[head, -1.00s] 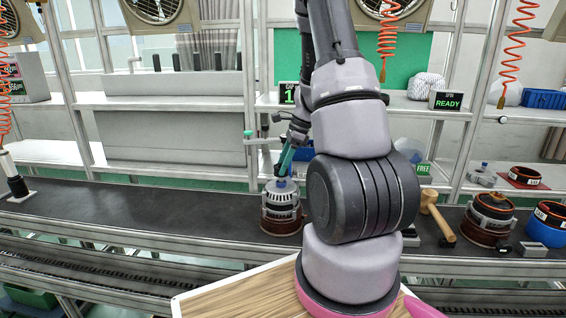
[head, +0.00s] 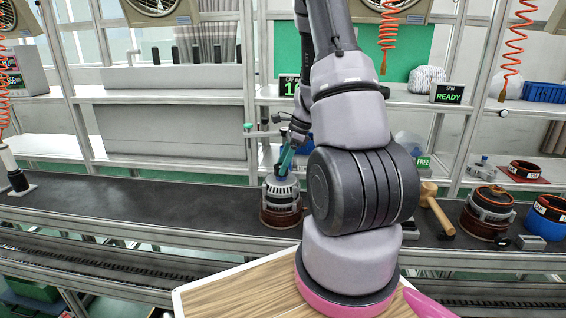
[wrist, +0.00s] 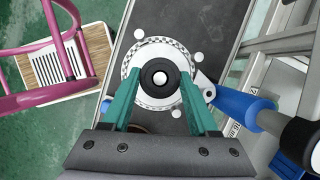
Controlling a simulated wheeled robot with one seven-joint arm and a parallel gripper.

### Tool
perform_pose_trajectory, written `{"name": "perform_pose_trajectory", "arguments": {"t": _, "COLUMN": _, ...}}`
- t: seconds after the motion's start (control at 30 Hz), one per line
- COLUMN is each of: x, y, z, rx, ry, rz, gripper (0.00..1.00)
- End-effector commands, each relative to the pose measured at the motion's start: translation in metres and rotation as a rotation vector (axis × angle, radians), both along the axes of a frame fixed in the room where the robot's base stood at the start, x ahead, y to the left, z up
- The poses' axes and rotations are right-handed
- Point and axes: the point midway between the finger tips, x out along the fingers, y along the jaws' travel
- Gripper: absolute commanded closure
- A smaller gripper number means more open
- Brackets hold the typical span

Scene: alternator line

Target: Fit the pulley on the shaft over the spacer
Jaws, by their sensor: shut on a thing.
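The alternator (head: 282,205) stands upright on a brown round base on the conveyor, straight below my gripper (head: 288,163). In the wrist view, my gripper (wrist: 160,82) has its teal fingers on either side of a dark round ring with a pale centre, which I take for the pulley (wrist: 147,78). The fingers are shut on it. It lines up over the alternator's pale top disc (wrist: 131,92), which has a checkered rim. How far it sits down on the shaft cannot be told. The spacer is not visible, and the shaft cannot be clearly distinguished.
A blue-handled tool (wrist: 240,104) reaches the disc's right edge in the wrist view. A mallet (head: 434,208), another alternator unit (head: 488,212) and a blue container (head: 548,222) stand to the right. The belt (head: 150,203) is clear on the left.

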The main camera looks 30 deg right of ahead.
Motion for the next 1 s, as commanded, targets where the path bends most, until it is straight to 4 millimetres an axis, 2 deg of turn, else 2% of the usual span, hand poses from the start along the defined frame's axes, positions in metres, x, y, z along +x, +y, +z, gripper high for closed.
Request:
{"name": "perform_pose_trajectory", "arguments": {"t": 0.07, "x": 0.000, "y": 0.000, "z": -0.002, "rx": 0.000, "ry": 0.001, "rz": 0.000, "gripper": 1.00}}
{"name": "perform_pose_trajectory", "arguments": {"t": 0.1, "x": 0.000, "y": 0.000, "z": -0.002, "rx": 0.000, "ry": 0.000, "rz": 0.000, "gripper": 0.32}}
{"name": "perform_pose_trajectory", "arguments": {"t": 0.17, "x": 0.000, "y": 0.000, "z": -0.002, "rx": 0.000, "ry": 0.000, "rz": 0.000, "gripper": 0.09}}
{"name": "perform_pose_trajectory", "arguments": {"t": 0.2, "x": 0.000, "y": 0.000, "z": -0.002, "rx": 0.000, "ry": 0.000, "rz": 0.000, "gripper": 0.05}}
{"name": "perform_pose_trajectory", "arguments": {"t": 0.57, "x": 0.000, "y": -0.002, "z": 0.002, "rx": -0.001, "ry": -0.002, "rz": -0.001, "gripper": 0.05}}
{"name": "perform_pose_trajectory", "arguments": {"t": 0.67, "x": -0.001, "y": -0.007, "z": 0.014, "rx": -0.001, "ry": -0.003, "rz": -0.002, "gripper": 0.05}}
{"name": "perform_pose_trajectory", "arguments": {"t": 1.0, "x": -0.010, "y": -0.031, "z": 0.076, "rx": -0.002, "ry": -0.003, "rz": -0.002, "gripper": 0.05}}
